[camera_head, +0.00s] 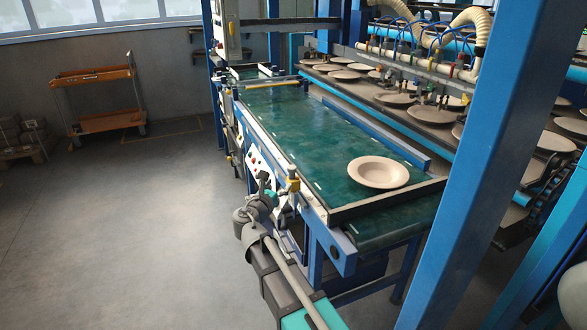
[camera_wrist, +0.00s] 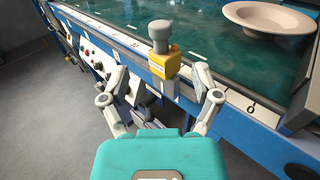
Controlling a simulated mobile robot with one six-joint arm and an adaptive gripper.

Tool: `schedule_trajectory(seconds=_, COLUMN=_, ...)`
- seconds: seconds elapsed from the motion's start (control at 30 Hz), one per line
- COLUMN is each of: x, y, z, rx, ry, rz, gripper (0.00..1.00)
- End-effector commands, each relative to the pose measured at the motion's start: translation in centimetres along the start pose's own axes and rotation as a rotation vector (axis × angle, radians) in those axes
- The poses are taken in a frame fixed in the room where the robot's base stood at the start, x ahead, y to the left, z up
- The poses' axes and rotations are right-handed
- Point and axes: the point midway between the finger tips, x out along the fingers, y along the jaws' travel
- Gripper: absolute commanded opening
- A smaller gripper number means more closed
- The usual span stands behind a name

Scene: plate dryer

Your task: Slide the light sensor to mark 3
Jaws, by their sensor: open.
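The light sensor is most likely the yellow block with a grey round-topped knob (camera_wrist: 160,62), on the blue edge rail of the conveyor. In the head view the yellow block (camera_head: 293,185) is at the near left edge of the green belt. My gripper (camera_wrist: 160,78) is open, its two fingers spread to the left and right of the block's lower part. I cannot tell whether either finger touches it. In the head view my gripper (camera_head: 268,192) is beside the rail.
A pale plate (camera_head: 379,173) lies on the green belt (camera_head: 300,122). A control panel with buttons (camera_wrist: 88,58) is on the conveyor's side. A blue post (camera_head: 482,150) stands at the right. An orange cart (camera_head: 98,98) stands far left; floor between is open.

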Motion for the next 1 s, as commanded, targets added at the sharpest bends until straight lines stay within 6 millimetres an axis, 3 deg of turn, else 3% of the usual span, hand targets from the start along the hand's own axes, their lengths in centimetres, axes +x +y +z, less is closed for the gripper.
schedule_trajectory(seconds=0.6, x=9.3, y=0.1, z=0.0, rx=0.0, ry=0.0, rz=-0.001, gripper=0.8)
schedule_trajectory(seconds=1.0, x=11.3, y=-0.1, z=0.0, rx=0.0, ry=0.0, rz=-0.002, gripper=0.8)
